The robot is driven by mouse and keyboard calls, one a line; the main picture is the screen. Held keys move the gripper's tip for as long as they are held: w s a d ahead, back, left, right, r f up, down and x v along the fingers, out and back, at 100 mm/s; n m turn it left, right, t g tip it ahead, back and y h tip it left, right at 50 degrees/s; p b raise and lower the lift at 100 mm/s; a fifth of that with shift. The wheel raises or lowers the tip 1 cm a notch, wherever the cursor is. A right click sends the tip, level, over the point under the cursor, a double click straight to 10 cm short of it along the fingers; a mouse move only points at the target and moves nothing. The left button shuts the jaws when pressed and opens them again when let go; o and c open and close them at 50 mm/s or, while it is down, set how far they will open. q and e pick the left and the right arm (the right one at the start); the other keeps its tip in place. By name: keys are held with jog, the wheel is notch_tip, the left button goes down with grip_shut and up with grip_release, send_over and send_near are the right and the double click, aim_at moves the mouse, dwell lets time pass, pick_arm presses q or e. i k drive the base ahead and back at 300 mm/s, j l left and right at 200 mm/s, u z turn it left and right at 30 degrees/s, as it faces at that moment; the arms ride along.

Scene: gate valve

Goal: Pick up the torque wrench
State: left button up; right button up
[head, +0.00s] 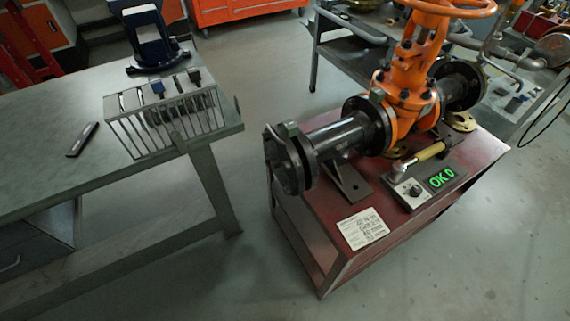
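The torque wrench (427,153) shows as a tool with a yellow handle and a metal head at its left end. It lies at a slant on the red stand (320,240), in front of the orange gate valve (405,100). Its head end is at a small grey device (410,191) with a dial. Whether the head rests on the device or just behind it, I cannot tell. A dark display (442,178) beside the dial reads "OK 0" in green. Neither of my grippers is in view.
A black flanged pipe (340,138) runs left from the valve and overhangs the stand's left edge. A white label card (362,228) lies at the stand's front. A workbench (50,155) with a wire rack (165,125) stands left. Clear floor (250,260) lies between.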

aim_at(398, 169)
jog(key=i+l+u, duration=0.2)
jog(key=l, duration=1.15)
jog(key=l+u, duration=0.15)
jog(key=l, duration=1.2)
